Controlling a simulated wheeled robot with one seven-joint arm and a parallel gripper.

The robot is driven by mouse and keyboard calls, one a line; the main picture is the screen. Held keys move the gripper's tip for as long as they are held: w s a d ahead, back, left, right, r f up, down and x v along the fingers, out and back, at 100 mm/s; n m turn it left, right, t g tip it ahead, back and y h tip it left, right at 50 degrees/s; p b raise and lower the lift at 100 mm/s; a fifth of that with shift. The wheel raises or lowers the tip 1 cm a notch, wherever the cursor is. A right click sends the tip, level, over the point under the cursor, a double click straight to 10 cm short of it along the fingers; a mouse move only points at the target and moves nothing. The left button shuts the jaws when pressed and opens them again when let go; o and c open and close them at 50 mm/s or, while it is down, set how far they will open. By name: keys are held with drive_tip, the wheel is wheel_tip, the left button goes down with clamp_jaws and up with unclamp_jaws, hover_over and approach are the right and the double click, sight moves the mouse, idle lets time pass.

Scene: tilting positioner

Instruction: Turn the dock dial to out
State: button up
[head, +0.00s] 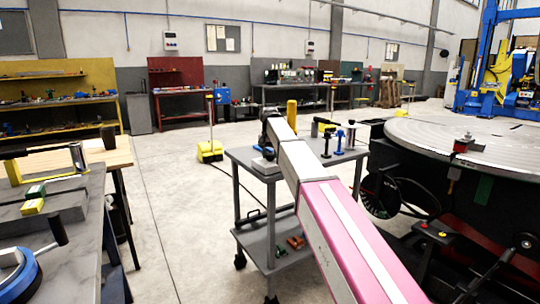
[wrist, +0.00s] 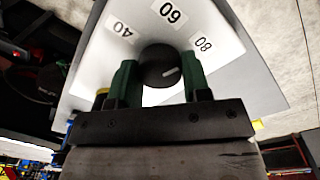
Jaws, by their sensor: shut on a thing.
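A round black dial knob (wrist: 158,60) stands on a pale panel (wrist: 110,62) in the wrist view. Labels around it appear to read 40, 60 and 80, and no word "out" shows. A short pale mark on the knob points to the right and slightly up, below the 80 label. My gripper (wrist: 160,74) has its green fingers on either side of the knob and is shut on it. In the head view my arm reaches to the grey cart (head: 240,155), and the knob is hidden there.
Small blue and black fittings (head: 338,142) stand on the cart right of my arm. A large round positioner table (head: 470,132) with a handwheel below is at the right. A workbench (head: 85,215) is at the left. Open floor (head: 180,185) lies between workbench and cart.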

sight(271, 154)
drive_tip(key=m, duration=1.3)
drive_tip(key=shift+m, duration=0.4)
drive_tip(key=m, duration=0.7)
drive_tip(key=shift+y, duration=0.3)
drive_tip(key=m, duration=0.6)
drive_tip(key=shift+m, duration=0.3)
drive_tip(key=o, duration=0.9)
drive_tip(key=r, duration=1.1)
drive_tip(key=shift+w+d, duration=0.1)
drive_tip(key=shift+d, duration=0.1)
